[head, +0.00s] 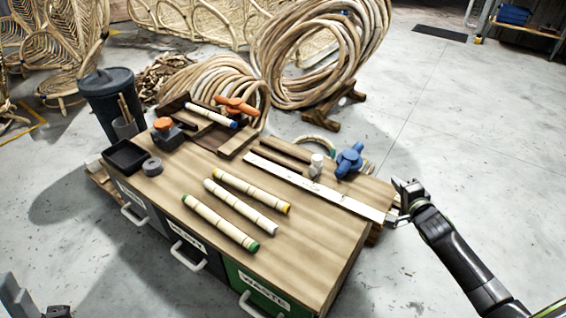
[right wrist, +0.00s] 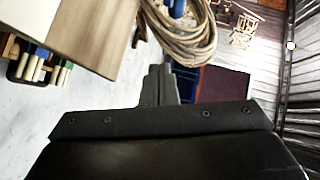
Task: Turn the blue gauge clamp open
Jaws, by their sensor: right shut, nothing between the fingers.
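The blue gauge clamp (head: 348,162) stands at the right end of the workbench's far side, its knob-like handle on top. A small blue piece (right wrist: 178,8) shows at the top edge of the right wrist view, perhaps the same clamp. My right gripper (head: 397,203) is off the bench's right end, to the right of the clamp and apart from it. Its fingers (right wrist: 158,84) are shut with nothing between them. Grey parts of my left arm (head: 18,298) show at the lower left corner; its fingers cannot be made out.
A long pale strip (head: 315,186) lies along the bench near the clamp, beside a small whitish piece (head: 316,165). Several rattan poles (head: 240,207) lie on the bench (head: 300,250). An orange clamp (head: 236,105) stands farther left. Floor right of the bench is clear.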

